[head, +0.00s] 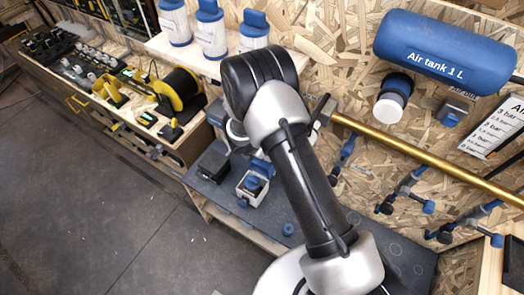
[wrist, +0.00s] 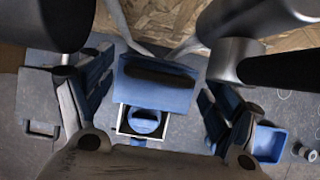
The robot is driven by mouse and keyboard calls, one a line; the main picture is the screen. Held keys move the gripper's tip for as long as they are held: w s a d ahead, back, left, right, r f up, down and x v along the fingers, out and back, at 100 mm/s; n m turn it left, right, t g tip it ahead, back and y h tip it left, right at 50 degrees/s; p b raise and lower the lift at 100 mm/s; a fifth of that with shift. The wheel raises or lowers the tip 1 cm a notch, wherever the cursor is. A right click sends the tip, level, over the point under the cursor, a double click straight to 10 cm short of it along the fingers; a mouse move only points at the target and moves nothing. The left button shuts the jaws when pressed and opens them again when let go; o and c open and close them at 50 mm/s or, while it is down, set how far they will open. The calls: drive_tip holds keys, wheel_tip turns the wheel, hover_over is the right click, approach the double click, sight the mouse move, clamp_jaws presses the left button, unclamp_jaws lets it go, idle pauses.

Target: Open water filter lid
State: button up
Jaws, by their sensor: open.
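No label reading water filter is legible. A small pale box (head: 250,190) with a blue top part (head: 256,181) sits on the dark bench top, beside my arm. In the wrist view, a blue block with a dark slot (wrist: 158,82) lies between my fingers, and just below it is a white-rimmed opening (wrist: 122,125) with a round blue piece (wrist: 143,121) inside. I cannot tell which is the lid. My gripper (wrist: 156,112) is open, its fingers apart on either side of the blue block, with no clear contact.
White canisters with blue caps (head: 210,30) stand on a shelf behind my arm. A brass pipe (head: 430,155), blue-handled valves and a blue air tank (head: 445,48) are on the right wall. A dark box (head: 213,162) sits left of the pale box. A blue tray (wrist: 270,143) lies right of my fingers.

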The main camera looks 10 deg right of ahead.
drive_tip(key=v, duration=1.2)
drive_tip(key=shift+c, duration=0.2)
